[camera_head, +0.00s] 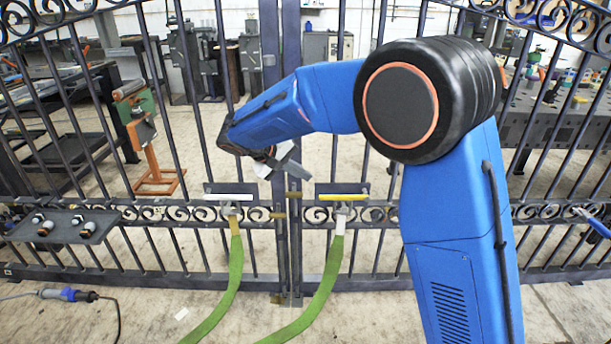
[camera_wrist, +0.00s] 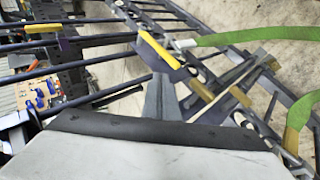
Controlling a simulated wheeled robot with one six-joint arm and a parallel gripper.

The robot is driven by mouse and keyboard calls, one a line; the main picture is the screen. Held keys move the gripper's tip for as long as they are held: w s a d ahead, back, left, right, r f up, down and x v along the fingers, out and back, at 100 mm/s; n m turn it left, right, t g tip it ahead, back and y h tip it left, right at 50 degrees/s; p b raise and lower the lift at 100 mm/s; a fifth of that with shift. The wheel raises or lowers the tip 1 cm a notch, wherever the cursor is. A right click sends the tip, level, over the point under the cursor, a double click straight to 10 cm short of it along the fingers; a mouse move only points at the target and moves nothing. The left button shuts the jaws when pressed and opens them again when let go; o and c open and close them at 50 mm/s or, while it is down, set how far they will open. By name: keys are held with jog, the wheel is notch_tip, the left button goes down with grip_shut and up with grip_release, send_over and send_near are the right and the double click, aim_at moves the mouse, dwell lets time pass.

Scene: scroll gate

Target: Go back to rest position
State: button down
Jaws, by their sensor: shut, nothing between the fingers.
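My gripper (camera_head: 296,170) is shut and empty in front of the gate's centre, just above the latch area. In the wrist view its closed grey fingers (camera_wrist: 163,88) point towards the gate. The dark iron scroll gate (camera_head: 290,110) has two leaves that meet at the middle posts. A white bar (camera_head: 230,197) sits on the left leaf and a yellow bar (camera_head: 343,197) on the right leaf.
Green straps (camera_head: 225,300) hang from both leaves to the floor. A dark shelf with several small parts (camera_head: 65,228) is at the left of the gate. Benches and machines stand behind the gate.

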jog(key=s+d+r+m+g+y, duration=0.1)
jog(key=s+d+r+y, duration=0.15)
jog(key=s+d, duration=0.7)
jog(key=s+d+r+m+g+y, duration=0.15)
jog(key=s+d+r, duration=0.4)
jog(key=d, duration=0.75)
jog(key=s+d+f+y, duration=0.1)
jog(key=s+d+f, duration=0.1)
jog(key=s, duration=0.6)
jog(key=s+d+f+m+t+y, duration=0.1)
jog(key=s+d+f, duration=0.1)
jog(key=s, duration=0.6)
jog(key=s+d+f+t+y, duration=0.1)
jog(key=s+d+f+y, duration=0.1)
jog(key=s, duration=0.6)
jog(key=shift+s+d+f, duration=0.35)
jog(key=shift+d+f, duration=0.05)
jog(key=shift+d, duration=0.15)
jog(key=shift+m+t, duration=0.25)
